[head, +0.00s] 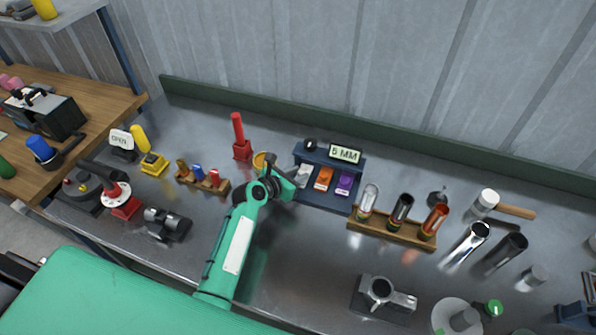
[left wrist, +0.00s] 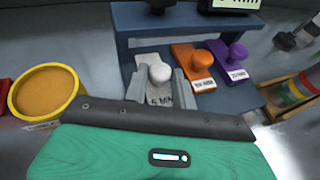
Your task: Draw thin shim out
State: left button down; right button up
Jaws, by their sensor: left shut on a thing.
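The grey shim with a white knob (left wrist: 160,72) sits in the first slot of the dark blue rack (head: 318,199), at its left end. Its label, partly covered, seems to read "5 MM". In the head view the grey shim (head: 303,174) lies just beyond my left gripper (head: 293,180). In the left wrist view my left gripper (left wrist: 160,90) has a finger on each side of the shim and is shut on it. An orange shim (head: 324,178) and a purple shim (head: 344,183) lie to its right in the rack. My right gripper is not in view.
A sign (head: 345,153) reading about "5 MM" stands on the rack. A yellow-rimmed round dish (left wrist: 45,92) is close left of the gripper. A wooden stand (head: 390,229) with several tubes is to the right. Bare metal bench lies in front of the rack.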

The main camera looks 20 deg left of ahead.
pick_arm(q)
jog(key=s+p, duration=0.1)
jog(key=s, duration=0.2)
jog(key=shift+s+r+p, duration=0.15)
jog(key=shift+s+p, duration=0.25)
jog(key=shift+f, duration=0.25)
jog(key=c, duration=1.2)
grip_release()
jog(key=shift+s, duration=0.15)
jog(key=shift+o, duration=0.2)
jog(key=shift+a+r, duration=0.1)
jog(key=shift+r, duration=0.05)
jog(key=shift+s, duration=0.1)
jog(key=b+v, duration=0.2)
jog(key=v, duration=1)
jog(key=shift+s+a+r, duration=0.1)
jog(key=shift+s, duration=0.2)
jog(key=shift+s+a+r, duration=0.25)
jog(key=shift+s+r, duration=0.05)
jog(key=shift+s, duration=0.15)
